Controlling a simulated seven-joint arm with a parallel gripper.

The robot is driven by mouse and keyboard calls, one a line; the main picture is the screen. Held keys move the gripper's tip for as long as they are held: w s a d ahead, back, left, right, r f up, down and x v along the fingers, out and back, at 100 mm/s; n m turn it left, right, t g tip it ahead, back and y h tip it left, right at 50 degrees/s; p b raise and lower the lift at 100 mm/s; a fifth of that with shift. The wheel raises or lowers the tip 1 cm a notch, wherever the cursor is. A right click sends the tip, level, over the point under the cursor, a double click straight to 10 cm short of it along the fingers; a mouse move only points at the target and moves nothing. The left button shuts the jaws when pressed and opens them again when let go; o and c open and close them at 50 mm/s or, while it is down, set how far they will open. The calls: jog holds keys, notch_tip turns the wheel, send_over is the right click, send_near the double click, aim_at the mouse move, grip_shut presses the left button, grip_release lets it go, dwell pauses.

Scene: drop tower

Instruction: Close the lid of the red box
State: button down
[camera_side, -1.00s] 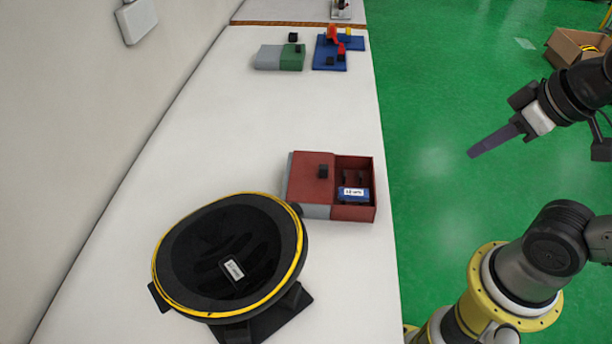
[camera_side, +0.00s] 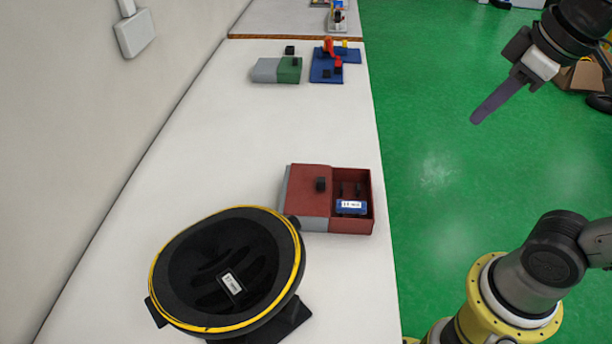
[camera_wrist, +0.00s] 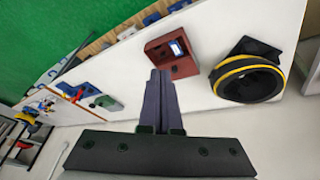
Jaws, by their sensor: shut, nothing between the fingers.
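The red box (camera_side: 352,226) sits near the right edge of the white table in the side view. The right part of the box is uncovered and shows a blue block with a white label (camera_side: 351,207) and dark upright pieces inside. The box also shows in the wrist view (camera_wrist: 183,66). My gripper (camera_side: 476,119) is shut and empty, raised over the green floor to the right of the table, well apart from the box. Its fingers show in the wrist view (camera_wrist: 160,77).
A black round bin with a yellow rim (camera_side: 228,270) stands close to the box at the front left. A grey-and-green box (camera_side: 288,70) and a blue tray (camera_side: 325,72) with small parts lie at the far end. The table middle is clear.

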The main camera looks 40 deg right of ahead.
jog(key=w+a+r+n+g, duration=0.2)
jog(key=w+r, duration=0.4)
jog(key=w, duration=0.5)
jog(key=n+g+h, duration=0.2)
jog(key=n+g, duration=0.2)
send_over(313, 189)
jog(key=w+a, duration=0.1)
jog(key=w, duration=0.3)
jog(key=w+a+f+x, duration=0.1)
jog(key=a+x, duration=0.1)
jog(key=x, duration=0.8)
jog(key=w+a+f+g, duration=0.1)
jog(key=a+f, duration=0.2)
jog(key=f, duration=0.3)
jog(key=w+a+f+g, duration=0.1)
jog(key=w+a+f, duration=0.15)
jog(key=f, duration=0.45)
jog(key=shift+n+h, duration=0.4)
jog(key=x, duration=1)
jog(key=shift+s+a+r, duration=0.1)
jog(key=shift+s, duration=0.2)
jog(key=shift+s+d+r, duration=0.15)
jog(key=shift+s+d, duration=1.2)
